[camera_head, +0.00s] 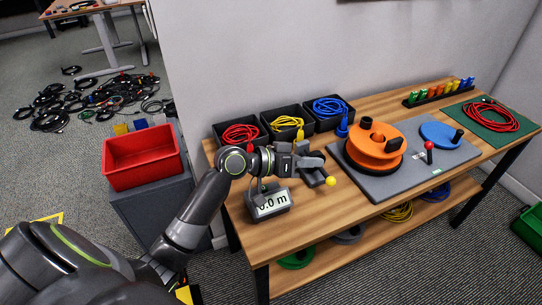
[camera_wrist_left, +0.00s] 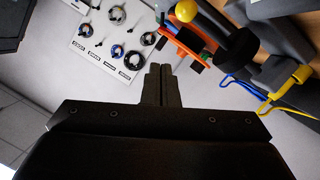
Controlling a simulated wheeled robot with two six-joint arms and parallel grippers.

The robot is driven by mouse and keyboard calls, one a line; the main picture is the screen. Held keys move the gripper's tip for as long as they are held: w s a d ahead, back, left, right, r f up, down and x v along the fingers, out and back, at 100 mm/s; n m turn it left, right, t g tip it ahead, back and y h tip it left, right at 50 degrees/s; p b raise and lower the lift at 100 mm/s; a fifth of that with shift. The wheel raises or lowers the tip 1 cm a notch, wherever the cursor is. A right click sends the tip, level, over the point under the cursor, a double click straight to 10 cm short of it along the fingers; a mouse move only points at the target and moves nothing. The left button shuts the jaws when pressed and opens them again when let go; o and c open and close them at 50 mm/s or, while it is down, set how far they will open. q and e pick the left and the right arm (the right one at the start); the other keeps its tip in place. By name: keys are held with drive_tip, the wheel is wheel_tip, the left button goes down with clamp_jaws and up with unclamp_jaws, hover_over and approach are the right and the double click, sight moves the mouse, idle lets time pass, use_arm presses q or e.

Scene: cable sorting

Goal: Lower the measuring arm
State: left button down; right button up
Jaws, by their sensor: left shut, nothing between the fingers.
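The length meter (camera_head: 271,203) stands at the table's front left, its display reading about 0.0 m, with the first digit partly covered. A yellow ball knob (camera_head: 330,181), apparently the measuring arm's handle, shows just beside my left gripper (camera_head: 318,165). In the left wrist view the yellow knob (camera_wrist_left: 185,10) sits on a dark stem at the top, apart from the fingers. My left gripper's fingertips (camera_wrist_left: 161,72) are shut together and empty. My left forearm and gripper hide much of the measuring arm and its mount. My right gripper is out of view.
Black bins with red (camera_head: 240,134), yellow (camera_head: 285,124) and blue (camera_head: 329,107) cables stand behind the gripper. An orange reel (camera_head: 372,160) on a grey plate (camera_head: 400,184) lies to the right. A green mat (camera_head: 490,128) holds a red coil. A red crate (camera_head: 140,158) stands left.

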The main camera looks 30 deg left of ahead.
use_arm(q)
drive_tip(key=v, duration=0.8)
drive_tip(key=shift+s+b, duration=0.3)
drive_tip(key=shift+s, duration=0.15)
drive_tip(key=shift+s+a+r, duration=0.1)
drive_tip(key=shift+s+a, duration=0.05)
drive_tip(key=shift+s, duration=0.05)
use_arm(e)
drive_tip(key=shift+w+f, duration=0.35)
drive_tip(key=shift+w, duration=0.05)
use_arm(q)
drive_tip(key=shift+s, duration=0.1)
